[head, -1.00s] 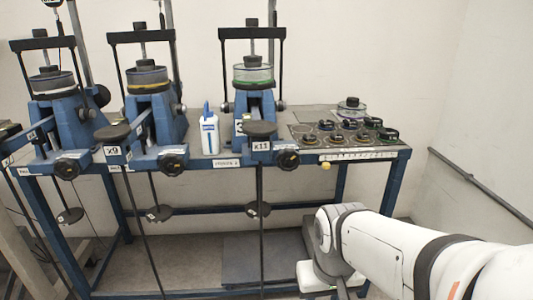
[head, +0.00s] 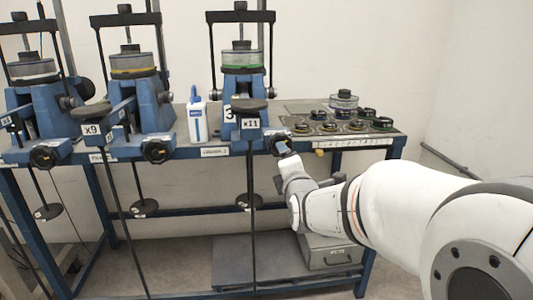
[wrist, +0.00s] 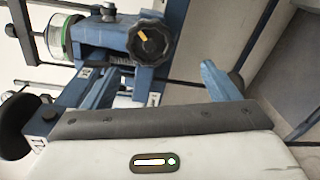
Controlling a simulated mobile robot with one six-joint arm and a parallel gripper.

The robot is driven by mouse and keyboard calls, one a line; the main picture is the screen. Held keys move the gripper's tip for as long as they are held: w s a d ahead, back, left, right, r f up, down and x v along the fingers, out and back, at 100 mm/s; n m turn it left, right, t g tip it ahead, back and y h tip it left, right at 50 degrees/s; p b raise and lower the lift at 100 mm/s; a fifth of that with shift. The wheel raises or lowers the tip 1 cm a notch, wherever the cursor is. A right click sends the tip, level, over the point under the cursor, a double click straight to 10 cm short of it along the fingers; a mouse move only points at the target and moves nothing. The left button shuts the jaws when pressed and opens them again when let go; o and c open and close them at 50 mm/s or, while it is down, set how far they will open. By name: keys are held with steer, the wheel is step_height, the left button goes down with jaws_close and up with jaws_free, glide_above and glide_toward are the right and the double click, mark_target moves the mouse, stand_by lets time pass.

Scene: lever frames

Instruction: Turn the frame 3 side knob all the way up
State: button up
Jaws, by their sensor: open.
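The frame 3 side knob (head: 279,144) is the dark lobed hand knob at the lower right of the rightmost blue frame (head: 243,100), which bears a "3" label. In the wrist view the knob (wrist: 152,40) faces the camera near the top centre, with a yellow mark on its face. My gripper (head: 285,166) is just below and in front of the knob in the head view. It is open, with nothing seen between its fingers. One blue finger shows at the right in the wrist view; the knob lies beyond the fingers, apart from them.
The x11 lever (head: 250,123) with its hanging rod stands left of my gripper. Two similar blue frames (head: 130,95) stand further left. A white bottle (head: 197,120) and several dark-rimmed rings (head: 355,125) are on the table. A grey box (head: 330,255) sits below.

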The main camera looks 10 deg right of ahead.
steer(key=shift+n+t, duration=0.4)
steer(key=shift+n, duration=0.1)
steer(key=w+p, duration=0.1)
steer(key=w, duration=0.2)
steer(key=w+p, duration=0.1)
steer(key=w, duration=0.2)
steer(key=w+r+p, duration=0.1)
steer(key=w+p, duration=0.1)
steer(key=w, duration=0.1)
steer(key=shift+w+r, duration=0.1)
steer(key=shift+w, duration=0.25)
steer(key=shift+w+d, duration=0.1)
steer(key=shift+w, duration=0.2)
steer(key=shift+c, duration=0.3)
steer(key=shift+s, duration=0.15)
steer(key=c, duration=1.2)
